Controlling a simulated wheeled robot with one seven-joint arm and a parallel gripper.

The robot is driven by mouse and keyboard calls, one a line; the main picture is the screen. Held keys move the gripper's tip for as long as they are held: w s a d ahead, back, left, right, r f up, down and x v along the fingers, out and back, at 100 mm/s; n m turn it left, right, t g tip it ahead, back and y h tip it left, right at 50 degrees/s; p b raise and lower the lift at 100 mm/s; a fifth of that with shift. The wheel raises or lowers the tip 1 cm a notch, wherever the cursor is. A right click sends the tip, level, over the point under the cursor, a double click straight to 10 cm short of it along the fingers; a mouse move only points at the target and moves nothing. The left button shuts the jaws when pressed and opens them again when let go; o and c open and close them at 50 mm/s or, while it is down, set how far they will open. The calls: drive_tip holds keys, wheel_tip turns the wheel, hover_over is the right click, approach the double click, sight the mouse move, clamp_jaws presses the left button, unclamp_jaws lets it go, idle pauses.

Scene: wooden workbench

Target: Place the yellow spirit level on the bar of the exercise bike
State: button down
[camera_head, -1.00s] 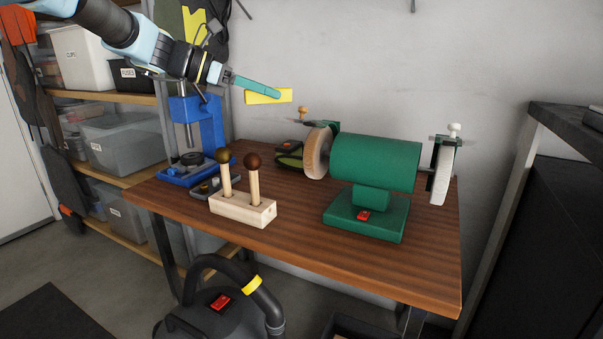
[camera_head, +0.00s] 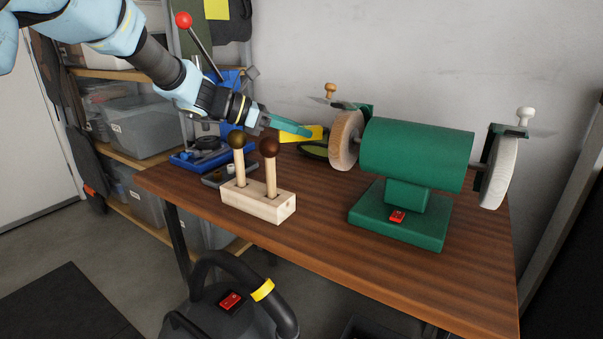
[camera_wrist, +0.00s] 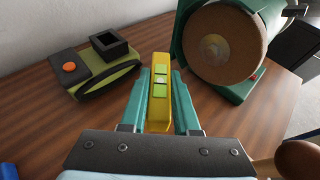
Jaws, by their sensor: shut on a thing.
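The yellow spirit level (camera_head: 316,132) is held in my gripper (camera_head: 300,131) above the back part of the workbench, left of the green bench grinder. In the wrist view the level (camera_wrist: 158,118) lies lengthwise between the two teal fingers, its greenish vials facing the camera. My gripper (camera_wrist: 160,80) is shut on it. In the head view the near finger hides part of the level. I see no exercise bike in either view.
The bench grinder (camera_head: 415,155) stands right of my gripper, its brown wheel close by. A green and black tool (camera_wrist: 97,68) sits at the back. A wooden block with two knobbed pegs (camera_head: 260,200) is in front. A blue drill press (camera_head: 228,90) stands left. The front right bench is clear.

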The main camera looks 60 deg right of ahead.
sight(298, 180)
wheel_tip(298, 180, down, 10)
drive_tip(key=shift+f+b, duration=0.2)
drive_tip(key=shift+b, duration=0.1)
drive_tip(key=c, duration=0.7)
unclamp_jaws()
drive_tip(key=shift+o, duration=0.2)
drive_tip(key=v, duration=1.2)
